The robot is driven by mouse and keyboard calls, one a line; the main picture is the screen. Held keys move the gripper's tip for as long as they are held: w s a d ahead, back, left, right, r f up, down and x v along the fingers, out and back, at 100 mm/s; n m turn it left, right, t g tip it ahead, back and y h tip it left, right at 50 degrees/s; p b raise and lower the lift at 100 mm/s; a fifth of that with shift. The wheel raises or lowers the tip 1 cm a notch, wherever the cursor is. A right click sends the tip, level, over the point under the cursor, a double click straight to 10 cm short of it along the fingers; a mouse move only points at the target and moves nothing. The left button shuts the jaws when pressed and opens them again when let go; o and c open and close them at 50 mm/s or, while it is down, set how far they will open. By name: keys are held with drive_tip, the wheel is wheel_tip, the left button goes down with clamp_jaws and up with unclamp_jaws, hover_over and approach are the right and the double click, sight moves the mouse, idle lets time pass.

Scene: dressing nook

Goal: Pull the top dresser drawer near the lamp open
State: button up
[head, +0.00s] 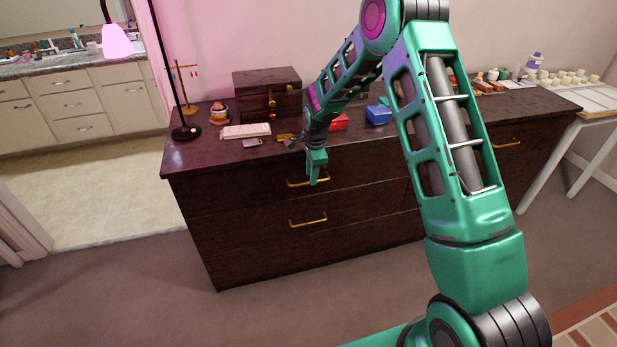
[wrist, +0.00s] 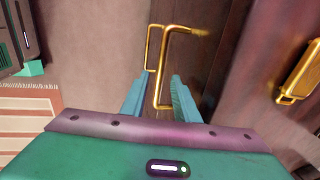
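The dark wood dresser (head: 255,235) stands against the wall, with the lamp (head: 116,40) at its left end. Its top left drawer (head: 245,190) looks flush with the front and has a brass handle (head: 295,184). My gripper (head: 316,180) points down at this handle and covers part of it. In the wrist view the two teal fingers (wrist: 161,90) are apart, with the bar of the brass handle (wrist: 162,70) between them. I cannot tell whether either finger touches the bar. The lower drawer's handle (head: 308,221) is below.
On the dresser top are a wooden box (head: 267,95), a pale pink case (head: 246,131), a red box (head: 339,122) and a blue box (head: 378,115). A white table (head: 600,104) stands at the right. The floor before the lower drawers is clear.

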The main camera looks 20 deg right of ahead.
drive_tip(key=shift+w+f, duration=0.2)
drive_tip(key=shift+f, duration=0.75)
